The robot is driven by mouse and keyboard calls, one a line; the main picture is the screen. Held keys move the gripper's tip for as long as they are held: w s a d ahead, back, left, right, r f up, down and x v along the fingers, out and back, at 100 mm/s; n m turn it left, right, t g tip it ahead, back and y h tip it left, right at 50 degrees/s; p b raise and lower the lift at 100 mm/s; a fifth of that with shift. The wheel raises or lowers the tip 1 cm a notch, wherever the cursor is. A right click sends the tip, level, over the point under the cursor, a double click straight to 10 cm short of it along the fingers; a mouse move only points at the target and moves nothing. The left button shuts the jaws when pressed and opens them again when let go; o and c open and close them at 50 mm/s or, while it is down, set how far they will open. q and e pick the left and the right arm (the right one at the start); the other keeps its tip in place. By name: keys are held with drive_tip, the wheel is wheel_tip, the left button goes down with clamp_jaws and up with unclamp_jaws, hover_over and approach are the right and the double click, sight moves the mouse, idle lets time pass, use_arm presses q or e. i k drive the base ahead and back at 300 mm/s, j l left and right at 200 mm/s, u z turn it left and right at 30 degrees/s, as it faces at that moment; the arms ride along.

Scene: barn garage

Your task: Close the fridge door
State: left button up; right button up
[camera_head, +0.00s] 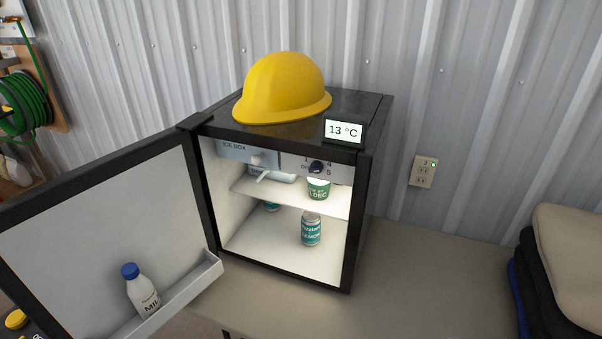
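A small black fridge (366,220) stands on a bench, lit inside, with a display reading 13 °C (343,131) at its top front edge. Its door (90,235) is hinged on the left and stands wide open, swung out to the left and toward me. A milk bottle with a blue cap (142,292) sits in the door's shelf (183,288). Inside are a green and white tub (318,188) on the upper shelf and a teal and white can (311,229) below, with another item partly hidden behind. Neither of my grippers is in view.
A yellow hard hat (284,88) rests on top of the fridge. The beige bench top (430,285) is clear to the right, up to a stack of folded dark and beige items (565,260). A wall outlet (423,172) and a green hose (24,105) are on the wall.

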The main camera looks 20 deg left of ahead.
sight(66, 240)
drive_tip(key=u, duration=2.2)
